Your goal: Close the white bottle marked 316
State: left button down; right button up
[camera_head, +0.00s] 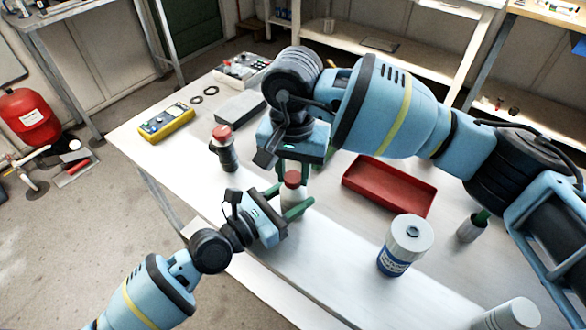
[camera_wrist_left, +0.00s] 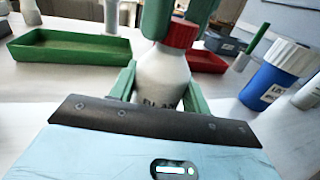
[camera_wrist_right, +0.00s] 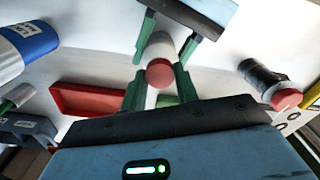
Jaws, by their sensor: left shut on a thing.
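A white bottle with a red cap (camera_head: 292,178) stands upright between my grippers. Its body (camera_wrist_left: 160,78) and cap (camera_wrist_left: 182,36) also show in the left wrist view; its label is partly hidden and I cannot read a number. The cap sits at the top of the bottle. My left gripper (camera_head: 298,203) is shut on the bottle's body from the side. My right gripper (camera_wrist_right: 160,75) is above, its green fingers on either side of the red cap (camera_wrist_right: 159,73). They look open, though contact with the cap is hard to judge.
A red tray (camera_head: 390,187) and a blue-and-white jar (camera_head: 393,263) stand to the right. A dark bottle with a red cap (camera_head: 223,148), a yellow meter (camera_head: 167,123) and a grey box (camera_head: 240,107) are left and behind. A green tray (camera_wrist_left: 70,50) is also near.

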jog(key=shift+c, duration=1.4)
jog(key=m, duration=0.5)
jog(key=shift+m, duration=0.4)
jog(key=m, duration=1.2)
jog(key=shift+m, duration=0.3)
jog(key=m, duration=0.7)
jog(key=shift+f, duration=0.1)
jog(key=o, duration=1.1)
jog(key=shift+c, duration=0.2)
